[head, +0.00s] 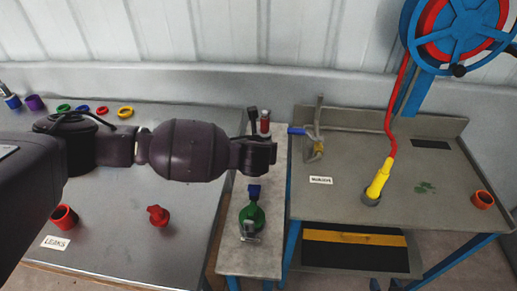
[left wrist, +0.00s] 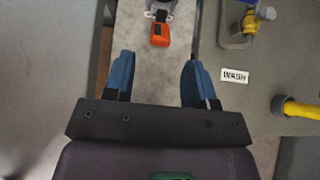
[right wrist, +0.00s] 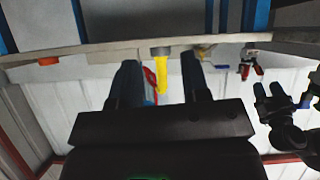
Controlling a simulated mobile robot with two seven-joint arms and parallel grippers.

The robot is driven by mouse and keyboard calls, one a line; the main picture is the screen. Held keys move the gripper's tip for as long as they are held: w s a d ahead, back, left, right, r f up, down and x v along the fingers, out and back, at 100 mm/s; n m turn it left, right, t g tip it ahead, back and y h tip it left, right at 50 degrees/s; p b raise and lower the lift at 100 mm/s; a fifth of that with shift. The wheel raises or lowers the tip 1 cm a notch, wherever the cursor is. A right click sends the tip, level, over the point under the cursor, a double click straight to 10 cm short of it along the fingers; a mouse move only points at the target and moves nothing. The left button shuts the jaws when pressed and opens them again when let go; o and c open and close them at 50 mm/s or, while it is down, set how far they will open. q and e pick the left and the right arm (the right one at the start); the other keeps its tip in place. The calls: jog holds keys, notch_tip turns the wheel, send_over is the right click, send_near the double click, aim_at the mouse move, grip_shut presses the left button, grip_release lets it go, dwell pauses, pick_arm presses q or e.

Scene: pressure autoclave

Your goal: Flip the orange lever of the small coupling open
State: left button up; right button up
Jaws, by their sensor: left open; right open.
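The small coupling (left wrist: 160,7) is partly cut off at the top of the left wrist view. Its orange lever (left wrist: 160,35) points toward my left gripper (left wrist: 158,80), which is open and empty. The lever lies ahead of the gap between the fingers and apart from both. In the head view, what appears to be the coupling (head: 264,122) stands at the far end of the narrow bench, just beyond my left gripper (head: 262,143). My right gripper (right wrist: 158,78) is open and empty, low in front of the right bench.
The right bench (head: 335,203) carries a metal valve (head: 315,148), a WASH label (left wrist: 235,75), a yellow nozzle (head: 378,180) and an orange cup (head: 482,199). A reel (head: 462,30) stands behind it.

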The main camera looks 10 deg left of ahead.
pick_arm(q)
jog(key=shift+v, duration=2.45)
